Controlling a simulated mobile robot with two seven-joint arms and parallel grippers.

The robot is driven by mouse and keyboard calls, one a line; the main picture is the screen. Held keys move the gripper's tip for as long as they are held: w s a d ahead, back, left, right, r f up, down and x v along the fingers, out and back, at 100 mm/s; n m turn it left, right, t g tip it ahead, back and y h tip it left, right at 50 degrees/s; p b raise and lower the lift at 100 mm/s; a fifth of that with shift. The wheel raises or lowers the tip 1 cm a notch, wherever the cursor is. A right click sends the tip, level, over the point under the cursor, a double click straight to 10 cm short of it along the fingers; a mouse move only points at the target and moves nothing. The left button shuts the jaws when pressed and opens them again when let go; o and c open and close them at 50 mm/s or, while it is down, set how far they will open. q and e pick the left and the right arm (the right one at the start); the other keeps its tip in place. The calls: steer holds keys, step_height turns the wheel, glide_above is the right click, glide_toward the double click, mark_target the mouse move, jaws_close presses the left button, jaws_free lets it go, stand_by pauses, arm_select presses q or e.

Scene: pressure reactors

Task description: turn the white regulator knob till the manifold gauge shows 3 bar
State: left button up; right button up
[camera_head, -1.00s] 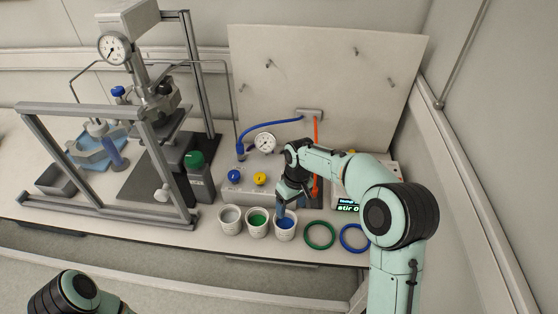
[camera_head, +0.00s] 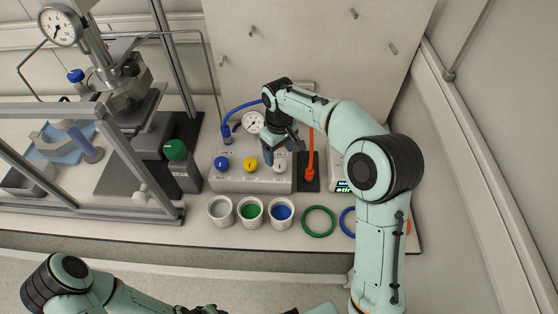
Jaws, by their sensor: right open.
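The manifold is a light grey box (camera_head: 222,184) on the bench with a blue knob (camera_head: 222,164), a yellow knob (camera_head: 251,165) and the white regulator knob (camera_head: 280,167) in a row. The round white manifold gauge (camera_head: 253,122) stands behind them; its reading is too small to tell. My right gripper (camera_head: 279,150) is open and points down just above and behind the white knob, with no contact that I can make out. My left arm shows along the bottom edge, but its gripper is not in view.
A green-capped bottle (camera_head: 180,163) and metal frame stand left.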

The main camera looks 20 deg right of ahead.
mark_target(279, 163)
steer(key=shift+f, duration=2.3)
steer(key=c, duration=1.1)
steer(key=shift+o, duration=0.2)
